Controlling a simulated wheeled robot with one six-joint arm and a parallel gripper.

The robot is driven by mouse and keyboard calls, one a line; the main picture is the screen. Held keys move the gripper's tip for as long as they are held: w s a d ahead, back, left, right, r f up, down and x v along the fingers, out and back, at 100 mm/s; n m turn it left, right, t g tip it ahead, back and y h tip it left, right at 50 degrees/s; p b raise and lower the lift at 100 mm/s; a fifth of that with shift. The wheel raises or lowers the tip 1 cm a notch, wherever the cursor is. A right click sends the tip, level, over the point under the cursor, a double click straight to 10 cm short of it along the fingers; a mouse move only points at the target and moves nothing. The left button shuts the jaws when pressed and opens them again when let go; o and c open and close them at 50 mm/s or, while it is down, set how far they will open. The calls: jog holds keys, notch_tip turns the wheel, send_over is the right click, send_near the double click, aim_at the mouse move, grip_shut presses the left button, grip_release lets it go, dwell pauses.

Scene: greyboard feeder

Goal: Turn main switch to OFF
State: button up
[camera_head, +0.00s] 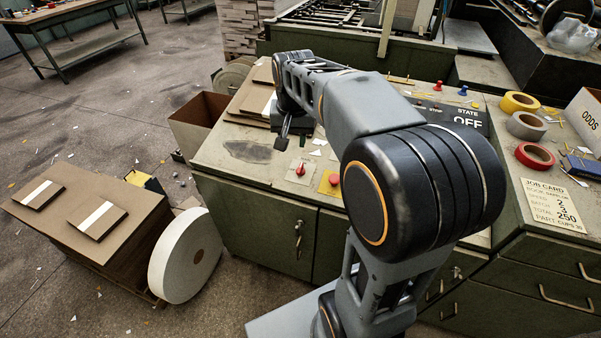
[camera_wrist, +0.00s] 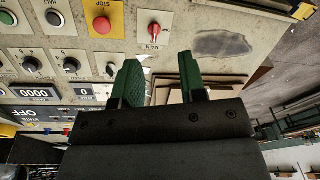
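The main switch (camera_wrist: 154,29) is a small red handle on a white plate marked MAIN, at the top of the wrist view. It also shows in the head view as a red spot on a pale plate (camera_head: 299,171) near the cabinet's front edge. Its exact setting is too small to read. My gripper (camera_wrist: 161,62) has two green fingers apart with an empty gap. The switch lies beyond the fingertips, not between them. In the head view my gripper (camera_head: 283,139) hangs over the cabinet top, behind the switch. A display (camera_head: 466,117) reads STATE OFF.
A red STOP button (camera_wrist: 102,25) sits beside the switch, on a yellow plate in the head view (camera_head: 332,181). Black knobs (camera_wrist: 70,65) and a counter display (camera_wrist: 35,92) are farther along the panel. Tape rolls (camera_head: 520,101) lie at right.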

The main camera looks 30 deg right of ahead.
aim_at(300, 167)
jog(key=w+d+f+m+g+b, duration=0.2)
jog(key=w+d+f+m+b, duration=0.15)
jog(key=w+d+f, duration=0.45)
jog(key=shift+m, duration=0.25)
jog(key=f, duration=0.4)
jog(key=a+f+b, duration=0.1)
jog(key=f, duration=0.6)
jog(key=shift+w+a+f+b, duration=0.3)
jog(key=shift+a+f+b, duration=0.05)
jog(key=shift+a+b, duration=0.05)
jog(key=shift+c, duration=0.4)
grip_shut()
